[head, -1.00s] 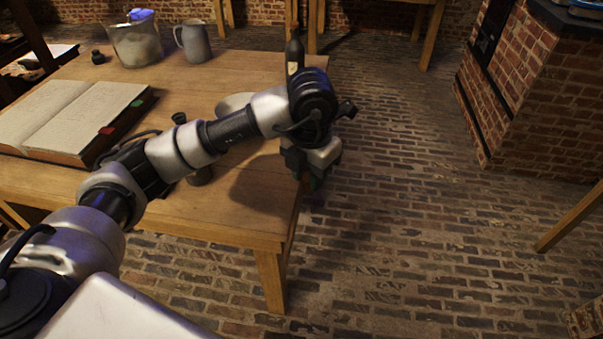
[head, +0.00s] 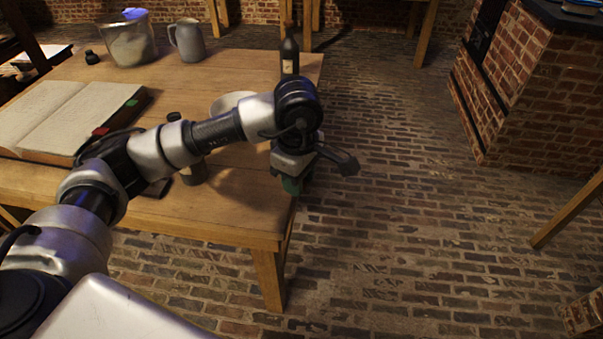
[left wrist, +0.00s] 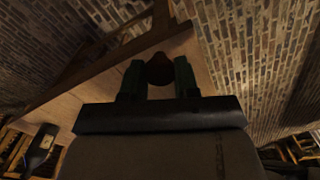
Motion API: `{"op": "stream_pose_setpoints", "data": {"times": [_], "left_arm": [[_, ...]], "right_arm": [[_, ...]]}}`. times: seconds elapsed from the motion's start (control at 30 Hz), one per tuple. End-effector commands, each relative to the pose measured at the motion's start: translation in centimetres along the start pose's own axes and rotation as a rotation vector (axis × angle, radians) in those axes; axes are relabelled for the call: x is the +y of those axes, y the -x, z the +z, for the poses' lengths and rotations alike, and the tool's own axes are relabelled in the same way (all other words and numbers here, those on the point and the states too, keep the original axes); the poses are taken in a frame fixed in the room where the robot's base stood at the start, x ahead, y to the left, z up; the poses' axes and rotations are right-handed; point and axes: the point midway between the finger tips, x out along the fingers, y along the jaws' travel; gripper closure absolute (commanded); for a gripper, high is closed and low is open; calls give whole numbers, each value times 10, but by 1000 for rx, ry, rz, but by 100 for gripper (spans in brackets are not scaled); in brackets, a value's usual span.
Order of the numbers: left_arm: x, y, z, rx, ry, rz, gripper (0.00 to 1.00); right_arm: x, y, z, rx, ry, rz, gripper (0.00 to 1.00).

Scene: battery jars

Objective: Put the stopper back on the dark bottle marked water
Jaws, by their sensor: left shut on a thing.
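The dark bottle (head: 289,66) with a pale label stands upright near the table's far right corner in the head view. A dark bottle with a pale label also shows in the left wrist view (left wrist: 41,146), at the lower left. My left gripper (head: 291,187) is at the table's right edge, nearer to me than the bottle and apart from it. In the left wrist view its green fingers (left wrist: 159,78) are shut on a small brown stopper (left wrist: 159,68). The stopper is hidden in the head view. The writing on the label is too small to read. My right gripper is not in view.
The wooden table (head: 225,220) also holds an open book (head: 60,115), a pale bowl (head: 222,103) partly behind my arm, a grey jug (head: 188,40), a metal bucket (head: 130,45) and a small black pot (head: 92,58). Brick floor (head: 410,220) lies open to the right.

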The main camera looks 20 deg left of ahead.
Motion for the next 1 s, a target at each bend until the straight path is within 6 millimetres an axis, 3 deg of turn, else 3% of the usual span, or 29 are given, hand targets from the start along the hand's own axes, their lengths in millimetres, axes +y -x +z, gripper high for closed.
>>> {"op": "stream_pose_setpoints", "data": {"times": [0.3,0.5,0.7,1.0], "left_arm": [[-5,-9,-7,0,-792,-2,91],[-8,-14,-10,-3,-1188,-2,91],[-10,-16,-11,-5,-1380,0,91],[-10,-16,-11,-5,-1409,-1,91]], "right_arm": [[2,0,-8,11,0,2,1],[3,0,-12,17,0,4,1],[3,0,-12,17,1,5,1],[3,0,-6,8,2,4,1]]}}
